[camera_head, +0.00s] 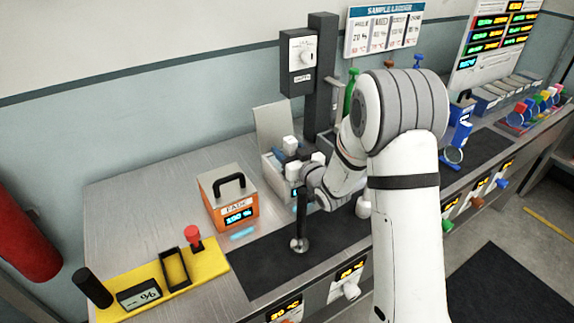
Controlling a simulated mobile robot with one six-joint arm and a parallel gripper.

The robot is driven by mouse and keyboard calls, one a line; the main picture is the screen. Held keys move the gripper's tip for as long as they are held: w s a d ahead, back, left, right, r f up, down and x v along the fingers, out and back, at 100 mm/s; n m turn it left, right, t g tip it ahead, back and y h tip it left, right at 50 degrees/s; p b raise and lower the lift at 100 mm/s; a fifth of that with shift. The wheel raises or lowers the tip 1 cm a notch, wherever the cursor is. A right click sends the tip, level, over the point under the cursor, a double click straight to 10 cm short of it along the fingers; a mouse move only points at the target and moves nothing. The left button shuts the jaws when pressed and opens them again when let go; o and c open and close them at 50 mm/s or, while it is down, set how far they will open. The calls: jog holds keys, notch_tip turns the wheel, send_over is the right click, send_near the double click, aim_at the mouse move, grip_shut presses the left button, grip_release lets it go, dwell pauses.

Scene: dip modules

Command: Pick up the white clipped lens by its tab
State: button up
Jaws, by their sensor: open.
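A rack of round lenses with coloured tabs (519,116) stands at the far right of the bench. A small white tab (557,88) shows at its far end, and seems to belong to the white clipped lens; its lens is too small to make out.
An orange box with a black handle (229,198) and a yellow tray (192,271) stand at left. An open box (272,163) and a dark column (321,75) stand behind my arm. A blue handled box (462,118) stands between my arm and the rack. Dark mats (262,262) are mostly clear.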

jog(key=shift+w+a, duration=0.2)
jog(key=shift+w, duration=0.15)
jog(key=shift+c, duration=0.3)
grip_shut()
